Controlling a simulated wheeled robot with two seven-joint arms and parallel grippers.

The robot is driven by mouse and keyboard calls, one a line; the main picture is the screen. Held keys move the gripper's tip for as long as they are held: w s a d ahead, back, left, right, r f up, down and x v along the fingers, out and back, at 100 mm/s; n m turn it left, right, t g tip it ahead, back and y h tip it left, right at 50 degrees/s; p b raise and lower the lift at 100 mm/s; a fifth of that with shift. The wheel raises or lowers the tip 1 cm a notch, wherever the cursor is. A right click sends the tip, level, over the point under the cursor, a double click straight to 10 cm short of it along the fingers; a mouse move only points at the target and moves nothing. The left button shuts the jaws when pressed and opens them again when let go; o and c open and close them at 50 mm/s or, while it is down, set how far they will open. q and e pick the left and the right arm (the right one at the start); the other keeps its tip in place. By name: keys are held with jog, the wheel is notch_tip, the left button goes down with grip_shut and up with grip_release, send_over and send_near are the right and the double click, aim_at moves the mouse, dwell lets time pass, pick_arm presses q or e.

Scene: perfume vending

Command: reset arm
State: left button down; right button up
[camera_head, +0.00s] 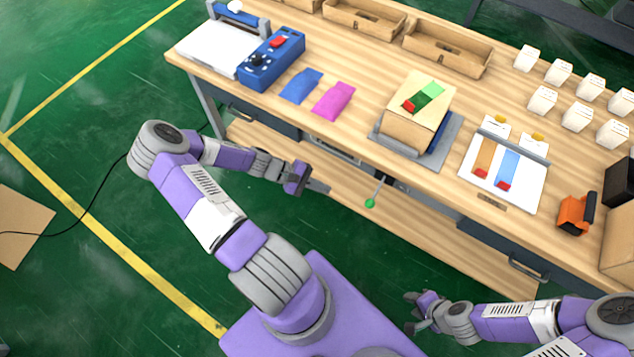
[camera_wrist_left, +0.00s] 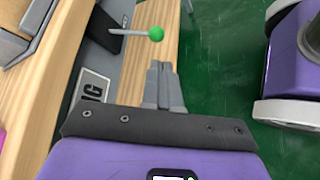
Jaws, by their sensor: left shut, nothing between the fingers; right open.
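My left gripper (camera_head: 322,188) is shut and empty in front of the workbench (camera_head: 365,130), below the level of its top. In the left wrist view its closed fingers (camera_wrist_left: 163,72) point toward the bench's lower shelf and the green floor. A lever with a green knob (camera_head: 370,203) sticks out from the bench front, to the right of the left gripper; the knob also shows in the left wrist view (camera_wrist_left: 156,33), beyond the fingertips and apart from them. My right gripper (camera_head: 411,312) is open and empty at the lower right, in front of the bench.
On the bench stand a blue control box (camera_head: 271,58), blue and pink pouches (camera_head: 333,100), a box on a grey press plate (camera_head: 418,112), a white tray with two strips (camera_head: 503,172), an orange tool (camera_head: 575,214) and several white boxes (camera_head: 543,98). Wooden trays (camera_head: 447,47) line the back.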

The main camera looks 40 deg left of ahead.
pick_arm(q)
jog(key=shift+v, duration=0.75)
jog(key=s+d+f+m+g+y, duration=0.1)
jog(key=d+f+m+g+y, duration=0.1)
jog(key=d+m, duration=0.2)
jog(key=s+d+f+m+g+y, duration=0.2)
jog(key=d+m, duration=0.3)
jog(key=d, duration=0.6)
jog(key=s+d+f+m+g+y, duration=0.1)
jog(key=d+f+m+g+y, duration=0.1)
jog(key=d+m, duration=0.3)
jog(key=d+f, duration=0.1)
jog(key=d, duration=0.2)
jog(key=shift+s+d+f+g, duration=0.25)
jog(key=shift+g, duration=0.05)
